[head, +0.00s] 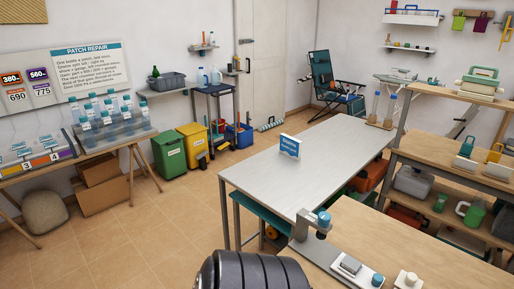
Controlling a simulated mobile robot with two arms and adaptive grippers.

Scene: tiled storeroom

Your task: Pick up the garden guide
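A small blue and white booklet or sign (289,146) stands upright near the far long edge of the grey-topped table (325,158). Its print is too small to read, so I cannot tell whether it is the garden guide. No other thing in view can be clearly made out as the garden guide. Neither of my grippers shows in the head view. A dark ribbed part, likely mine, shows at the bottom edge.
A wooden bench (385,246) in front holds a grey and teal device (312,226). Shelves (455,160) with tools stand at right. Green (169,155) and yellow (193,144) bins stand behind the table. The tiled floor (150,225) at left is mostly clear.

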